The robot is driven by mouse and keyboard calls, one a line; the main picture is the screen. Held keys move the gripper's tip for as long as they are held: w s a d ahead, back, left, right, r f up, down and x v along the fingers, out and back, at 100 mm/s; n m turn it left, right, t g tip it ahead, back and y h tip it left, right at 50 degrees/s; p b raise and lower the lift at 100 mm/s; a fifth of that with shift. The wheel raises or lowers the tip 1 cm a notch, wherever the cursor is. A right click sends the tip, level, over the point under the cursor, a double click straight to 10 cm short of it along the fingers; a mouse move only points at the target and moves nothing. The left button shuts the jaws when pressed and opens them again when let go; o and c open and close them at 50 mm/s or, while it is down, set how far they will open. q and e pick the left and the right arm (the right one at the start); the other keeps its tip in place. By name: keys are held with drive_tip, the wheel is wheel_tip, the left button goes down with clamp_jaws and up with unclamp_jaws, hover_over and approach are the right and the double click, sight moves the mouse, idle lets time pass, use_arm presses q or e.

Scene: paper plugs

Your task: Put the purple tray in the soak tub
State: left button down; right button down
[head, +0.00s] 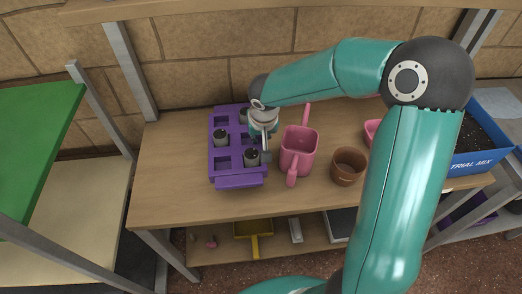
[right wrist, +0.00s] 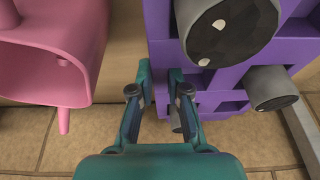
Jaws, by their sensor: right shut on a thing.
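The purple tray (head: 238,181) stands on the wooden bench, with several dark-topped grey paper plugs (head: 221,138) in its cells. My right gripper (head: 264,145) is at the tray's right side, shut on its wall. In the right wrist view, the fingers of my right gripper (right wrist: 160,90) lie against the edge of the purple tray (right wrist: 160,22), beside a large plug (right wrist: 232,30). A pink square tub with two handles (head: 300,150) stands just right of the tray. No label shows which vessel is the soak tub. My left gripper is not in view.
A brown pot (head: 348,166) and another pink vessel (head: 371,129) stand farther right, partly near my arm. A blue box marked TRIAL MIX (head: 480,160) is at the right end. The bench left of the tray is clear. A green-topped table (head: 35,140) stands left.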

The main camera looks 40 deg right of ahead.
drive_tip(key=shift+f+b, duration=0.35)
drive_tip(key=shift+f, duration=2.6)
drive_tip(key=shift+f, duration=0.15)
drive_tip(key=c, duration=1.1)
unclamp_jaws()
drive_tip(key=shift+c, duration=0.2)
